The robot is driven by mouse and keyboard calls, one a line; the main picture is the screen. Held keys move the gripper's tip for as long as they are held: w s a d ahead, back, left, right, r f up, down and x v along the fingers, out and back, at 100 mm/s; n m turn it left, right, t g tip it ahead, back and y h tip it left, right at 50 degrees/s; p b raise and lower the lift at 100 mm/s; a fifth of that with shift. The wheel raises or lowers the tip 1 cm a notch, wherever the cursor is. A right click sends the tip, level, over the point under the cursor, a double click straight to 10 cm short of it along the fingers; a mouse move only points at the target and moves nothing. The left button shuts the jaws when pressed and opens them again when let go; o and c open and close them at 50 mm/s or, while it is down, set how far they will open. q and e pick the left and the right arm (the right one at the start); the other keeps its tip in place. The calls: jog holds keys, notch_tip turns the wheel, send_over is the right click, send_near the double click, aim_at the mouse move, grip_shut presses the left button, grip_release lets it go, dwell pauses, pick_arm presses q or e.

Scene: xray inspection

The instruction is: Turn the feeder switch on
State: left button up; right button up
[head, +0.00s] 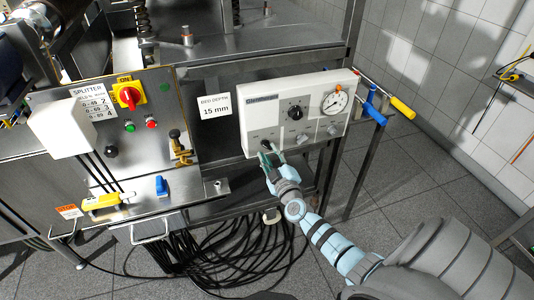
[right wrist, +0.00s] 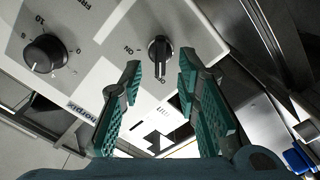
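The white feeder control box (head: 252,118) is mounted on the steel frame right of centre in the head view. The feeder switch is a small black rotary knob (right wrist: 158,48) on its face, with an ON label beside it in the rotated right wrist view. The knob's light ridge points down in that view, away from the ON label. My right gripper (head: 268,150) is at the lower left part of the box and partly covers the switch there. In the wrist view its green fingers (right wrist: 160,68) are spread on both sides of the knob, apart from it. My left gripper is not in view.
The box also has a larger black dial (head: 295,112) and a round gauge (head: 335,101). A splitter panel with a red-yellow switch (head: 129,96) stands to the left. Yellow and blue handles (head: 402,107) stick out at the right. Black cables (head: 240,262) hang below.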

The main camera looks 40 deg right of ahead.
aim_at(266, 147)
jog(key=x, duration=0.2)
jog(key=shift+w+d+f+b, duration=0.2)
jog(key=shift+w+b, duration=0.1)
jog(key=shift+b, duration=0.1)
jog(key=shift+w+r, duration=0.15)
jog(key=shift+w, duration=0.15)
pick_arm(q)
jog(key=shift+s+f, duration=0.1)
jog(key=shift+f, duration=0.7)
pick_arm(e)
jog(key=shift+s+r, duration=0.1)
grip_shut()
